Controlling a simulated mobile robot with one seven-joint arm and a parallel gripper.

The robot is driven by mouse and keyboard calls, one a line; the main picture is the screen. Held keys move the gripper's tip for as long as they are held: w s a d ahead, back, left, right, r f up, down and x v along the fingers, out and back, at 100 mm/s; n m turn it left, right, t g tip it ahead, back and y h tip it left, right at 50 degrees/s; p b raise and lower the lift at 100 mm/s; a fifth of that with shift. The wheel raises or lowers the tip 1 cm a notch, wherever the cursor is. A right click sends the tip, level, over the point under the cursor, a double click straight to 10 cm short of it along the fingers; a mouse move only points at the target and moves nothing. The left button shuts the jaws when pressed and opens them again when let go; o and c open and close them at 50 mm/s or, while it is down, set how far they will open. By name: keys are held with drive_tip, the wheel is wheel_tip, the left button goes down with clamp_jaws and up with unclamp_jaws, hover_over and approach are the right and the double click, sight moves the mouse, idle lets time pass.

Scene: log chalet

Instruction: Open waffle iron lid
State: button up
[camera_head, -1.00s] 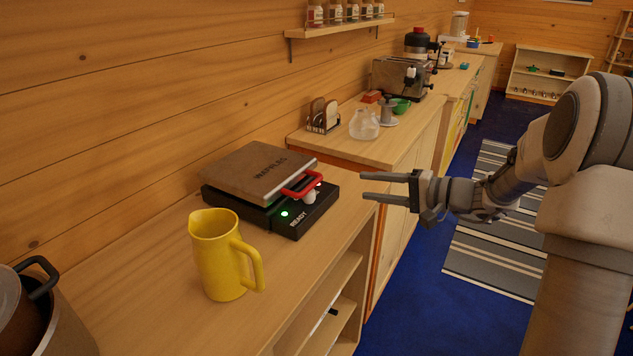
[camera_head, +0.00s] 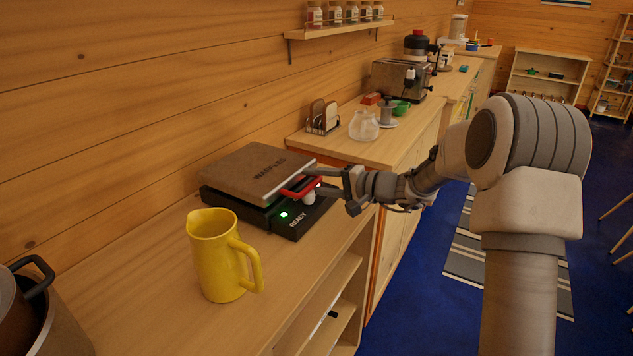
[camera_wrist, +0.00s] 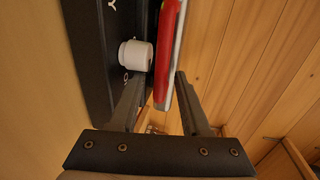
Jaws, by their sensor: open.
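The waffle iron (camera_head: 262,190) sits on the wooden counter with its brown lid (camera_head: 258,171) down on the black base. A green light glows beside the word READY. The red handle (camera_head: 302,186) is at the lid's front edge, with a white knob (camera_head: 309,197) on the base by it. My gripper (camera_head: 312,181) is open at the handle. In the wrist view, the red handle (camera_wrist: 168,55) reaches between the open fingers (camera_wrist: 158,88), and the white knob (camera_wrist: 136,55) is by the left finger. I cannot tell whether a finger touches the handle.
A yellow pitcher (camera_head: 220,256) stands in front of the waffle iron. A pot (camera_head: 62,325) is at the lower left. A toast rack (camera_head: 323,117) and a glass vessel (camera_head: 364,125) stand on the counter behind. The log wall is close behind the iron.

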clamp_jaws()
idle(1.4)
